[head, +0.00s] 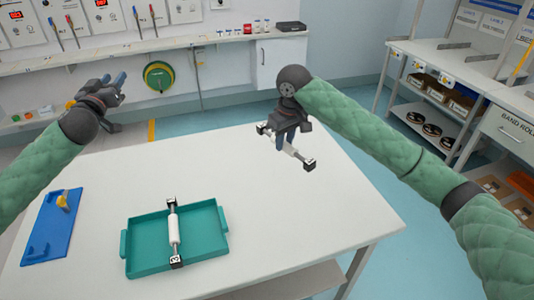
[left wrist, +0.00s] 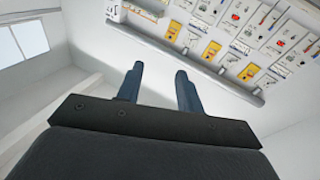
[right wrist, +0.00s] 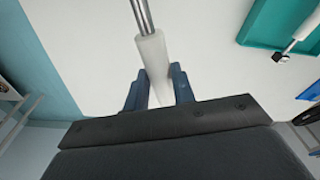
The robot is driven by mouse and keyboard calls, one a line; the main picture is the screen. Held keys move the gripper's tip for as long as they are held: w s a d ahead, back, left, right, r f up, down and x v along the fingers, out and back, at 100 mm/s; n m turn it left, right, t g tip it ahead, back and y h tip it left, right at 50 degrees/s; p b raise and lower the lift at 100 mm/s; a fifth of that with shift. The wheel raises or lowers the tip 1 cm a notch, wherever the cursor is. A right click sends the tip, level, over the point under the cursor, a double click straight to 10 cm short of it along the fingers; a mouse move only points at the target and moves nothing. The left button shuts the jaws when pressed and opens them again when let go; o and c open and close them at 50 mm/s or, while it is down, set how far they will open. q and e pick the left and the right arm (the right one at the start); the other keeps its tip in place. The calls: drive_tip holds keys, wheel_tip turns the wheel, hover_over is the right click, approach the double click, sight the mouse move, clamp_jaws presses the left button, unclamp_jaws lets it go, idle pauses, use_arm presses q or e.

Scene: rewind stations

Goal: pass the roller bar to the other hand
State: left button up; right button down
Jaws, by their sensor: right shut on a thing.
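A white roller bar (head: 295,152) with black square ends is held by my right gripper (head: 285,140) above the far right part of the table. The right wrist view shows its white sleeve (right wrist: 154,65) between the two blue fingers, with a metal shaft beyond. My left gripper (head: 118,83) is raised at the upper left, empty, with its fingers apart; the left wrist view shows the gap between them (left wrist: 160,85). A second roller bar (head: 173,225) lies in the teal tray (head: 205,258) on the table. It is partly seen in the right wrist view.
The white table (head: 320,225) has free room between the tray and its right edge. A blue board (head: 45,245) with a yellow part lies at the left. A shelf unit (head: 440,70) stands at the right, and a wall bench (head: 215,38) runs along the back.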

use_arm(q)
drive_tip(key=s+a+r+y, duration=0.4)
drive_tip(key=a+r+y, duration=0.1)
drive_tip(key=a+r, duration=0.95)
drive_tip(key=s+a+r+y, duration=0.3)
drive_tip(key=a+r+y, duration=0.2)
drive_tip(key=a+r, duration=0.9)
drive_tip(key=w+d+f+n+g+h, duration=0.1)
drive_tip(key=w+d+f+n+h, duration=0.15)
drive_tip(key=d+f, duration=0.55)
drive_tip(key=w+d+f+n+g+h, duration=0.1)
drive_tip(key=w+d+f+n+h, duration=0.2)
drive_tip(key=d+f, duration=0.55)
drive_tip(key=g+h, duration=1.1)
drive_tip(key=h, duration=0.3)
approach(299, 158)
drive_tip(key=shift+n+t, duration=0.3)
drive_tip(key=shift+n, duration=0.15)
drive_tip(key=x, duration=0.9)
drive_tip(key=shift+s+f, duration=0.15)
drive_tip(key=shift+s, duration=0.1)
